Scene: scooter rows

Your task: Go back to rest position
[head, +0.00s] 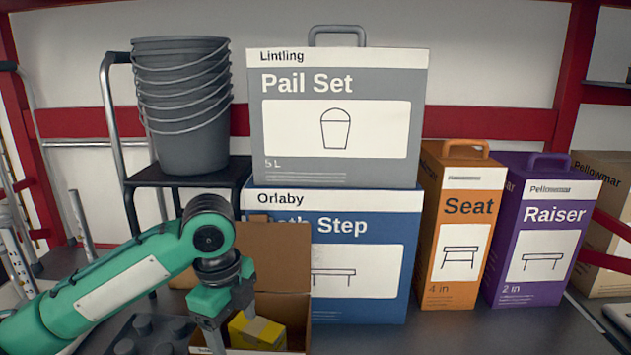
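My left arm, green with dark joints, comes in from the lower left. My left gripper (232,322) points down over an open cardboard box (275,262) at the bottom of the head view. Its two grey fingers stand apart, so it looks open. A yellow package (258,332) with a pale band lies in the cardboard box, right by the fingertips; whether they touch it I cannot tell. The lower part of the box is cut off by the frame. My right gripper is not in view.
Behind stand the blue Step box (365,300) with the grey Pail Set box (335,175) on top, an orange Seat box (460,215) and a purple Raiser box (545,235). Stacked grey buckets (185,130) stand on a black step stool (112,110) at left.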

